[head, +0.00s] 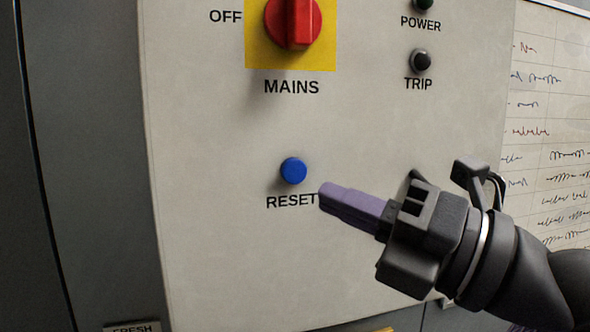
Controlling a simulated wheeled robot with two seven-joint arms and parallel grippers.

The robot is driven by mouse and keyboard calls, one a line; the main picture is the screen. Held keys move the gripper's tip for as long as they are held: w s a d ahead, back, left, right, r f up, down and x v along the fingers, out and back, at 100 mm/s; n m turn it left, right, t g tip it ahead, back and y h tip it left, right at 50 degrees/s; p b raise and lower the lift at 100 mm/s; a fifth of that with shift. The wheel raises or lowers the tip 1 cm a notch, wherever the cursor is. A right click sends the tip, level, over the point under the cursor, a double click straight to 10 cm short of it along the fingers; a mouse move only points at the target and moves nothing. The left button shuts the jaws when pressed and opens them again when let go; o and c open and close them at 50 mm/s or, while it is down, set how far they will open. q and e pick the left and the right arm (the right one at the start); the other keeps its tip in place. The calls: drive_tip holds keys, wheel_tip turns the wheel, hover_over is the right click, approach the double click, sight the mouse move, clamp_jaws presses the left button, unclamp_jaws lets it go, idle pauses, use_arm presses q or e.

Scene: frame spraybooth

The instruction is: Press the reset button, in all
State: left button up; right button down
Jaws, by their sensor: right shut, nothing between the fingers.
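The reset button (293,171) is a round blue button on a pale grey control panel (215,240), with the word RESET printed below it. My right gripper (322,196) comes in from the lower right, with its purple fingers shut and empty. In the picture its fingertips lie just below and right of the button, over the end of the RESET label. I see a gap between tips and button; how far the tips stand off the panel I cannot tell. My left gripper is not in view.
A red MAINS rotary switch (293,22) on a yellow plate sits above the button. A dark POWER lamp (423,4) and a dark TRIP lamp (421,61) are at the upper right. A whiteboard (550,120) with handwriting hangs right of the panel. The panel's lower left is bare.

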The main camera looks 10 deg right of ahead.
sight(287, 167)
drive_tip(key=shift+w+a, duration=0.15)
drive_tip(key=shift+w, duration=4.05)
drive_tip(key=shift+w, duration=0.1)
drive_tip(key=shift+w, duration=0.3)
drive_tip(key=shift+w, duration=0.5)
drive_tip(key=shift+s, duration=0.1)
drive_tip(key=shift+s+p, duration=0.3)
drive_tip(key=shift+s, duration=0.5)
